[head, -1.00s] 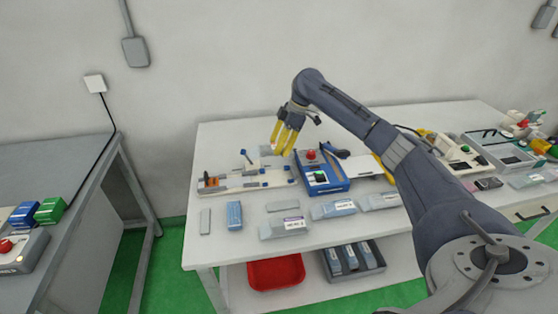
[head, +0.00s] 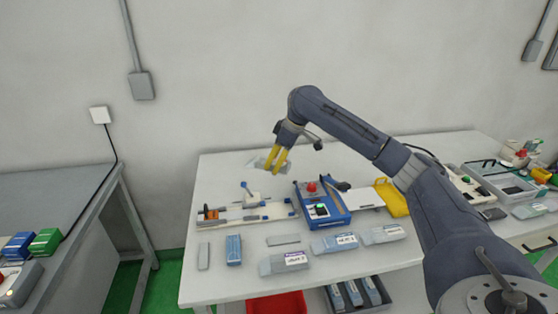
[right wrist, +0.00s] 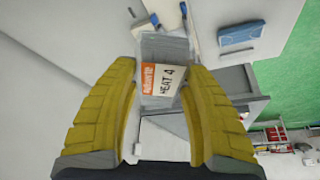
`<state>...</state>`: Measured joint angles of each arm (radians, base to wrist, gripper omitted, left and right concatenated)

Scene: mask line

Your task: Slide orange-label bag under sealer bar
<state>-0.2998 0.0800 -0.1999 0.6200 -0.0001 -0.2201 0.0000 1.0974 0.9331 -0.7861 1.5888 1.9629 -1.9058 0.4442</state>
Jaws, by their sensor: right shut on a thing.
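My right gripper (head: 277,161) is shut on the orange-label bag (head: 259,161), a clear grey pouch, above the back of the white table. In the right wrist view, the bag (right wrist: 164,48) sticks out between the yellow fingers (right wrist: 165,105), its orange and white label facing the camera. A blue machine (head: 323,208) with a red button, a green-lit panel and a dark blue lever arm (head: 336,183) stands in front and to the right of the bag. The bag is apart from it. I cannot tell which part is the sealer bar. My left gripper is not in view.
A white fixture (head: 245,212) with blue stops and an orange block lies left of the blue machine. Several labelled grey bags (head: 284,263) line the front of the table (head: 210,280). A yellow item (head: 391,198) and grey tray (head: 490,178) are to the right.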

